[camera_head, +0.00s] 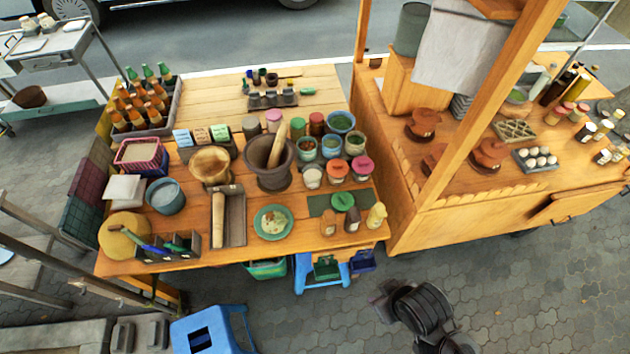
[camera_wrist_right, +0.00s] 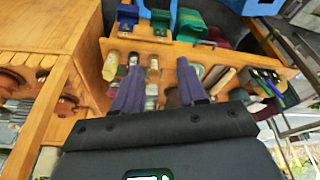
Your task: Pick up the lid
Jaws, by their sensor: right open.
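Several lids are in the head view, and I cannot tell which one the task means. A green lid (camera_head: 343,201) is near the table's front right, by a dark green mat. A red lid (camera_head: 335,168) and a pink lid (camera_head: 361,164) top jars just behind it. My right gripper (camera_wrist_right: 158,67) is open and empty in the right wrist view, its two purple fingers apart and pointing toward the table front. In the head view, my dark right arm (camera_head: 425,312) is low over the paving, apart from the lids. My left gripper is not in view.
A clay mortar (camera_head: 268,178) with a wooden pestle (camera_head: 277,145) stands mid-table. A green plate (camera_head: 272,222) and small bottles (camera_head: 376,215) sit near the front edge. A wooden cart (camera_head: 450,222) stands at right. Blue stools (camera_head: 322,270) are below the table.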

